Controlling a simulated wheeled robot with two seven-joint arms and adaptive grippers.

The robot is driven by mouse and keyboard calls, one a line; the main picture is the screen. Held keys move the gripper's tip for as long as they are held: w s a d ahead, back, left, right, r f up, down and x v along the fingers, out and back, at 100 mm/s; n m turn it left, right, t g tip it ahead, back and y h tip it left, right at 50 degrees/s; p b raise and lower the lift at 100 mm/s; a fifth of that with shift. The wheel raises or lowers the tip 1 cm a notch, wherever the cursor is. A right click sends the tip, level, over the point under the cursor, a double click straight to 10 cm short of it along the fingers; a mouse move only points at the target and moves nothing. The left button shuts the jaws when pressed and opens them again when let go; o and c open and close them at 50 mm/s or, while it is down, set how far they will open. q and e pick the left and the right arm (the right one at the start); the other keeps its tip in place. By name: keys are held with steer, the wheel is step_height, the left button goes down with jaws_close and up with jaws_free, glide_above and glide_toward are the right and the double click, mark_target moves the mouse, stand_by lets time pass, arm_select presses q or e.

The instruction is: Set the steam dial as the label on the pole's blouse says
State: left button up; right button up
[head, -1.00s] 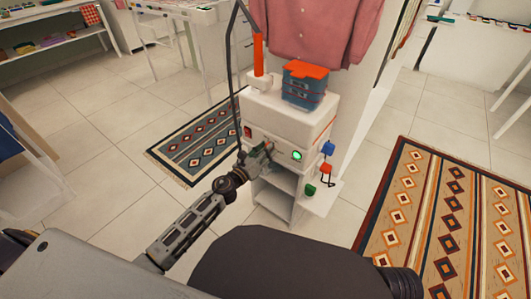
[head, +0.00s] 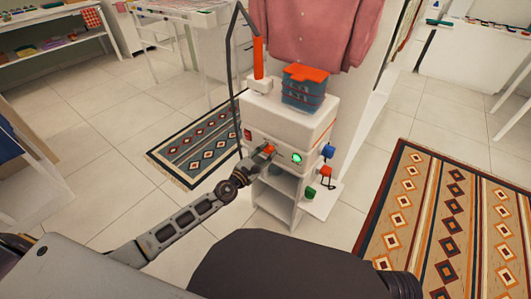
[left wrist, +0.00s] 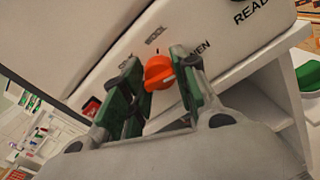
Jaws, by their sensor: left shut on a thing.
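The orange steam dial (left wrist: 158,72) is on the white front of the steamer (head: 281,127). My left gripper (left wrist: 162,80) has one finger on each side of the dial and is shut on it; it also shows at the steamer front in the head view (head: 267,151). Around the dial, "WOOL" reads at the top, a word ending in "NEN" at the right, and a small unclear word at the left. The pink blouse (head: 312,28) hangs above the steamer; I see no readable label on it. My right gripper is not in view.
A green lamp (head: 296,158) is lit beside the dial, and a red switch (head: 248,134) is to its left. A blue box with an orange lid (head: 304,88) stands on top. Patterned rugs (head: 440,205) lie on the tiled floor, which is otherwise open at the left.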

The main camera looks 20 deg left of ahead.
arm_select(q)
steer(key=shift+f+m, duration=0.1)
steer(key=shift+m, duration=0.5)
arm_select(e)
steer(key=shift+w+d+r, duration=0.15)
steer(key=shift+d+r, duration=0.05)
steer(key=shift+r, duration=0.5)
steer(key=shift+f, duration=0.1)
arm_select(q)
steer(key=o, duration=1)
steer(key=shift+o, duration=0.2)
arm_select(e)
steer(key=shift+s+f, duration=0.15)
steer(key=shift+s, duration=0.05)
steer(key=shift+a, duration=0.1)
arm_select(q)
steer(key=shift+s, duration=0.1)
steer(key=v, duration=1.2)
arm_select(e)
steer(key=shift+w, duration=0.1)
